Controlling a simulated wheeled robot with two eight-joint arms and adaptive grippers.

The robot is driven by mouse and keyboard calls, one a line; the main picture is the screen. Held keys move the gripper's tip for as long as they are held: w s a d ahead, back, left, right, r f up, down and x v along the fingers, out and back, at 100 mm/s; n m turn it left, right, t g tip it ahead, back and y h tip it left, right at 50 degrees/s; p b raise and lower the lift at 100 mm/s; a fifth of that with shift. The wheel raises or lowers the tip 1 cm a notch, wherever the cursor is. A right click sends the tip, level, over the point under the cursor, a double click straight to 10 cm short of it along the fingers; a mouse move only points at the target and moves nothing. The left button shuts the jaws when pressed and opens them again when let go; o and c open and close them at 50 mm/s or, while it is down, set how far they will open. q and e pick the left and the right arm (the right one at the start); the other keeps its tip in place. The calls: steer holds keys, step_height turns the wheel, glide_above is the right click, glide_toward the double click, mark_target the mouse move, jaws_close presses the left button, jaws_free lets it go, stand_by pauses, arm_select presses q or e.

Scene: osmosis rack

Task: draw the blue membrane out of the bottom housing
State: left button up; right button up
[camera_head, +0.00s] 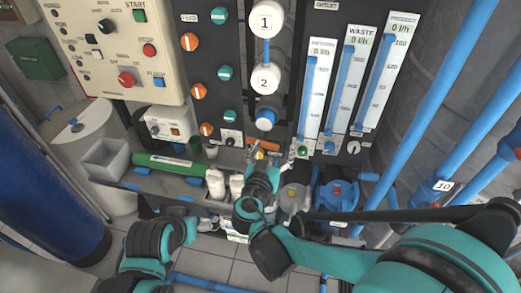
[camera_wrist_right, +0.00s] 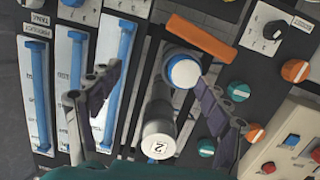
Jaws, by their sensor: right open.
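The blue membrane (camera_head: 265,119) shows as a short blue-sided end below the white housing marked 2 (camera_head: 264,80) in the head view. In the right wrist view the membrane (camera_wrist_right: 183,71) has a round white end face with a blue rim, beside the housing marked 2 (camera_wrist_right: 158,132). My right gripper (camera_head: 260,155) is just below it in the head view. In the right wrist view my right gripper (camera_wrist_right: 158,80) has its fingers wide apart, one on each side of the membrane end. They appear not to touch it.
Flow meters (camera_head: 349,80) stand right of the housings. Orange and teal knobs (camera_head: 190,42) are on the left. A grey bin (camera_head: 108,158) and a green cylinder (camera_head: 160,161) sit at lower left. Pumps (camera_head: 338,194) stand below the panel.

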steer(key=t, duration=0.2)
glide_toward(264, 124)
steer(key=shift+y, duration=0.3)
steer(key=shift+x, duration=5.1)
steer(key=shift+d, duration=0.2)
steer(key=c, duration=1.5)
steer(key=shift+b+v, duration=0.4)
steer(key=shift+v, duration=5.05)
steer(key=o, duration=1.5)
steer(key=shift+c, duration=0.2)
